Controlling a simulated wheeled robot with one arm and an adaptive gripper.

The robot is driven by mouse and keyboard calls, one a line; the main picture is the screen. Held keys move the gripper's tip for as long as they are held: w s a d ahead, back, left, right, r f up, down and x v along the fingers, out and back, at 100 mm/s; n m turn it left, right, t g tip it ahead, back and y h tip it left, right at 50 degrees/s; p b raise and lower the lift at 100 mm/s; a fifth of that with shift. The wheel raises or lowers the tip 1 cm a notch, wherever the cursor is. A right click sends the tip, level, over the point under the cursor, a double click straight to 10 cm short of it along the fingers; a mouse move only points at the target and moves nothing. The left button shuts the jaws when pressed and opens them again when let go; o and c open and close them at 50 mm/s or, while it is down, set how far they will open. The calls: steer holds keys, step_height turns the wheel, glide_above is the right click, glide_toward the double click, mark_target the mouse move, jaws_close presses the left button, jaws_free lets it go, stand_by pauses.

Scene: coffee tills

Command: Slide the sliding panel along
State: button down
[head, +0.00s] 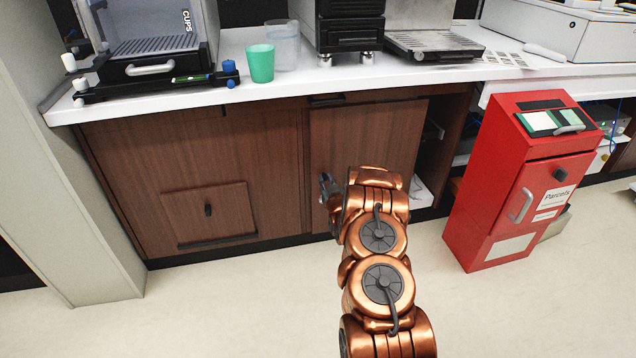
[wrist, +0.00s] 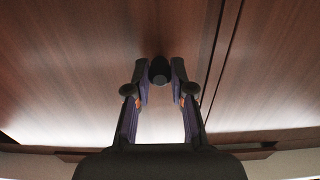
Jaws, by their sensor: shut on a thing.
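The sliding panel (head: 362,133) is a brown wooden door under the white counter, in the head view. To its right is a dark open gap into the cabinet. In the wrist view, the wood panel (wrist: 100,60) fills most of the picture. My gripper (head: 330,190) is at the panel's lower left part, partly hidden by my arm in the head view. In the wrist view, my gripper (wrist: 159,75) is shut on a small dark knob (wrist: 159,71) on the wood, with one finger on each side of it.
A red parcels box (head: 483,189) stands on the floor right of the cabinet. A fixed wooden front with a small flap (head: 221,225) is on the left. The white counter (head: 290,85) above holds a green cup (head: 260,63) and machines. The floor in front is clear.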

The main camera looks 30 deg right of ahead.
steer(key=shift+w+a, duration=0.25)
steer(key=shift+a, duration=0.45)
steer(key=shift+w+a, duration=0.25)
steer(key=shift+a, duration=0.4)
steer(key=shift+w+a, duration=0.9)
steer(key=shift+a, duration=1.75)
steer(key=shift+w+a, duration=0.95)
steer(key=shift+a, duration=1.65)
steer(key=shift+w+a, duration=0.9)
steer(key=shift+a, duration=1.75)
steer(key=c, duration=0.9)
jaws_free()
steer(key=shift+d, duration=0.1)
steer(key=shift+s, duration=0.15)
steer(key=shift+v, duration=5.9)
steer(key=shift+r, duration=0.1)
